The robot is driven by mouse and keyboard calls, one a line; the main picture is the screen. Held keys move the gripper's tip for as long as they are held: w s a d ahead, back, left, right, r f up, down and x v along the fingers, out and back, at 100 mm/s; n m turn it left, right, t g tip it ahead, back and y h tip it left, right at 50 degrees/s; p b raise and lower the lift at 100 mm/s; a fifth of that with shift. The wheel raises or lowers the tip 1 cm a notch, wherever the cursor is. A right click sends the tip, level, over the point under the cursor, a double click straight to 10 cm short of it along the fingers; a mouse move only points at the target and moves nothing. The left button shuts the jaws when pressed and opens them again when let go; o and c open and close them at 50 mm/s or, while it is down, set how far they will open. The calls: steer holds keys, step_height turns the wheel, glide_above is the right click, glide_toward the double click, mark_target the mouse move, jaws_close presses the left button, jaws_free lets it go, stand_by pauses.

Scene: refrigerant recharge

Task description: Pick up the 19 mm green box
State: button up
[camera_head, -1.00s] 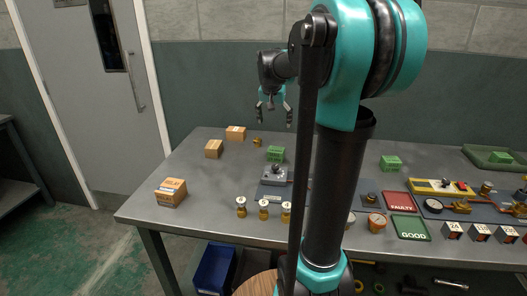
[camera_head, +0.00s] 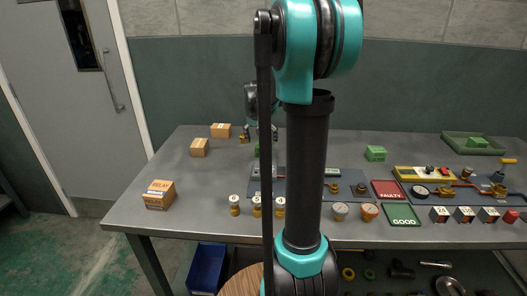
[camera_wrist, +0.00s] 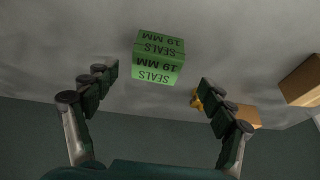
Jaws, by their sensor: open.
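The green box (camera_wrist: 158,58) marked "19 MM SEALS" shows whole in the wrist view, resting on the grey table. It lies ahead of and between the two spread fingers of my gripper (camera_wrist: 158,80), which is open and empty. In the head view a green sliver of this box (camera_head: 257,151) shows beside my arm, which hides the rest. My gripper (camera_head: 259,134) is there just above and around the box's top edge, partly hidden by my arm. I cannot tell whether it touches the box.
Another green box (camera_head: 375,153) stands to the right, and one lies in a green tray (camera_head: 455,142). Cardboard boxes (camera_head: 199,147) (camera_head: 160,194) stand left. A brass fitting (camera_wrist: 196,99) is near the right finger. Small cylinders (camera_head: 234,205) line the front; the left tabletop has free room.

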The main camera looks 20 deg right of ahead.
mark_target(264, 145)
steer(key=shift+d+x, duration=0.15)
steer(key=shift+x, duration=1.3)
steer(key=shift+d+x, duration=0.15)
steer(key=shift+x, duration=1.3)
steer(key=shift+r, duration=0.1)
steer(key=c, duration=1.2)
steer(key=shift+r, duration=0.15)
steer(key=shift+c, duration=0.2)
